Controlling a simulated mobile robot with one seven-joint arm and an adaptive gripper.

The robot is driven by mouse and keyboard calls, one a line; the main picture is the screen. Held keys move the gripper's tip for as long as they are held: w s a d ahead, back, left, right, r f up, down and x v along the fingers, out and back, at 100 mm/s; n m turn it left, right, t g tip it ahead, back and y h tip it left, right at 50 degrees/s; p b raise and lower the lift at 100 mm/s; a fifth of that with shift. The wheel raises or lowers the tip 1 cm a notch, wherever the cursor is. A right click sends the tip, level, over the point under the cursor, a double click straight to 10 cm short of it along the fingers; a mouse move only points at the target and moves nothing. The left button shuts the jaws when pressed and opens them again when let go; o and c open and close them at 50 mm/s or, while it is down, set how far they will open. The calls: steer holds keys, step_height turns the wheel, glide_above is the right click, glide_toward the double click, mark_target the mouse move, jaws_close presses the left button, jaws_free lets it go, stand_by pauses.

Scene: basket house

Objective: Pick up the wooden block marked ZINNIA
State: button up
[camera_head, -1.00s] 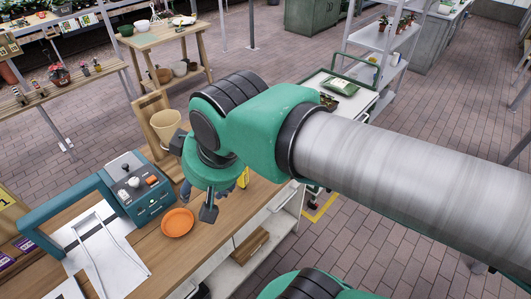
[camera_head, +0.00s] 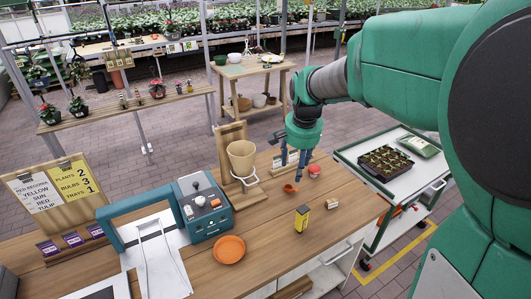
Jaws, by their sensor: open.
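A small wooden block (camera_head: 332,204) lies on the wooden workbench (camera_head: 285,258) near its right end. Its face has a dark marking too small to read, so I cannot tell whether it says ZINNIA. My gripper (camera_head: 293,163) is open, points down above the back of the bench, and appears empty. It is behind and to the left of the block, clear of it.
An orange saucer (camera_head: 229,249), a small terracotta pot (camera_head: 290,188) and a red round item (camera_head: 314,170) are nearby. A beige pot (camera_head: 241,158) sits in a wooden stand. A trolley (camera_head: 370,180) stands right of the bench.

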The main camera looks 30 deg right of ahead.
steer(key=w+d+f+m+g, duration=0.1)
steer(key=d+f+m, duration=0.1)
steer(key=d+f, duration=0.3)
steer(key=w+d+f+m, duration=0.2)
steer(key=d+f, duration=0.1)
steer(key=d, duration=0.4)
steer(key=m+g+y+p, duration=0.1)
steer(key=m, duration=0.3)
glide_above(333, 201)
step_height(333, 201, down, 10)
steer(key=shift+s, duration=0.15)
steer(key=shift+f, duration=0.1)
steer(key=shift+f+b, duration=0.45)
steer(key=shift+f, duration=3.75)
steer(key=shift+f, duration=0.1)
steer(key=shift+f+b, duration=0.45)
steer(key=shift+f, duration=2)
